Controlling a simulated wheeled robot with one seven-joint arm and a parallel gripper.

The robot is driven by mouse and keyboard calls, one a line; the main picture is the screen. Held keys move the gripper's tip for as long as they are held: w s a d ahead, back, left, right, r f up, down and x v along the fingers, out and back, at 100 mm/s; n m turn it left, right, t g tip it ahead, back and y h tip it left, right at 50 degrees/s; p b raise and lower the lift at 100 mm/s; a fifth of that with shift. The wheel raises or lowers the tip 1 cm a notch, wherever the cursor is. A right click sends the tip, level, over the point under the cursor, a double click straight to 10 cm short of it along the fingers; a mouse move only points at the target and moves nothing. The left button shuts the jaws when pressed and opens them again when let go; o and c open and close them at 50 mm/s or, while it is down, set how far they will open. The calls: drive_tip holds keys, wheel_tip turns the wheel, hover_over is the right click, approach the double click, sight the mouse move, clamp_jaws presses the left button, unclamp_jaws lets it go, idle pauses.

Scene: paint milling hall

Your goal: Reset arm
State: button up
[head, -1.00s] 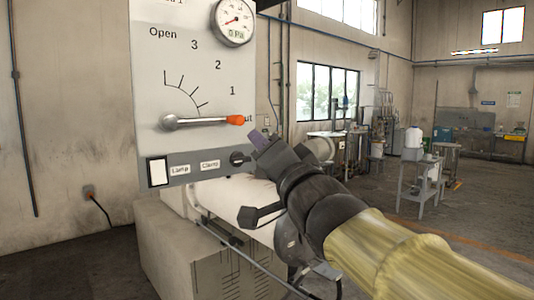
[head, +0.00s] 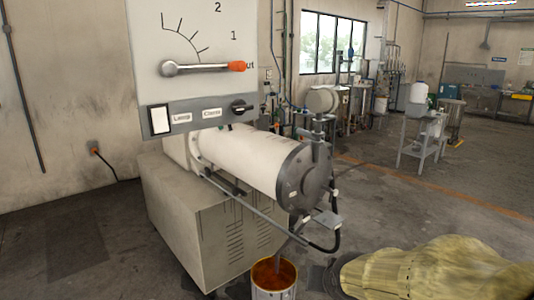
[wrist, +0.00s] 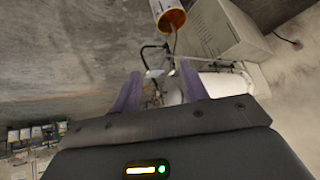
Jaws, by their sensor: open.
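My gripper (wrist: 160,92) shows in the wrist view with its two purple fingers spread apart and nothing between them. In the head view the gripper is out of sight; only my yellow-covered arm shows at the lower right. The mill's white cylinder (head: 250,160) lies in front of the control panel (head: 190,100). The lever (head: 205,68) with an orange tip points right, level with the lowest scale mark. My gripper is apart from all of these.
An orange-stained bucket (head: 274,279) stands on the floor below the mill's end; it also shows in the wrist view (wrist: 170,18). The mill's beige base cabinet (head: 195,220) stands at the left. A grey side table (head: 422,135) stands farther back. Open floor lies to the right.

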drive_tip(key=s+d+f+n+g, duration=0.2)
drive_tip(key=s+f+g, duration=0.3)
drive_tip(key=s+f, duration=0.4)
drive_tip(key=shift+s+d+f, duration=0.15)
drive_tip(key=shift+s+f, duration=0.2)
drive_tip(key=shift+s, duration=0.4)
idle(0.4)
idle(0.8)
